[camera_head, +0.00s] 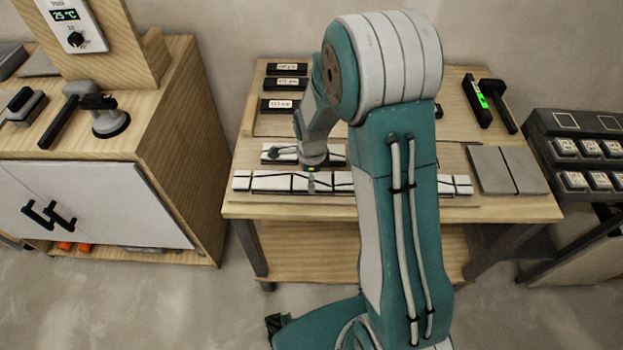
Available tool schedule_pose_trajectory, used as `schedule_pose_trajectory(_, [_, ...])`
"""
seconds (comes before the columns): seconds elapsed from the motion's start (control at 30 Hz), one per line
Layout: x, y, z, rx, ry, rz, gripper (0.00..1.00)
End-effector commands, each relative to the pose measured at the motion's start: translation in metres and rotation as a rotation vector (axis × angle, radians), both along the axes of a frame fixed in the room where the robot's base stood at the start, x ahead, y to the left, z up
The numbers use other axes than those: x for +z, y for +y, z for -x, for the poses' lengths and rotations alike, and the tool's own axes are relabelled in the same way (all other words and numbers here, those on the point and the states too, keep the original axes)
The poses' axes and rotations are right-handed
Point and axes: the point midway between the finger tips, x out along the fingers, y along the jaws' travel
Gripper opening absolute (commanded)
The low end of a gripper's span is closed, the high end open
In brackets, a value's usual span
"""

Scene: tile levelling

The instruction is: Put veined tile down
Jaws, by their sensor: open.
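Veined tiles (271,182), white with dark lines, lie in a row along the front of the wooden table (510,208). Another white veined piece (269,153) lies just behind the row, partly hidden by my arm. My gripper (311,186) is over the row, pointing down, small in view and partly hidden by its own wrist. I see no tile lifted in it. I cannot tell whether its fingertips touch the row. My arm hides the middle right of the row.
Labelled black blocks (286,83) stand at the back left of the table. Grey slabs (507,170) lie at its right. A level with a green vial (478,96) and a mallet-like tool (498,104) lie at the back right. A wooden cabinet (175,140) stands left; a dark rack (585,150) stands right.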

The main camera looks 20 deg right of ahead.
Motion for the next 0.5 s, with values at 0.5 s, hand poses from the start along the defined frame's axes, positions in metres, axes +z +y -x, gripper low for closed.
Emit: schedule_pose_trajectory(0.5, [0.099, 0.0, -0.001, 0.0, -0.004, 0.0, 1.0])
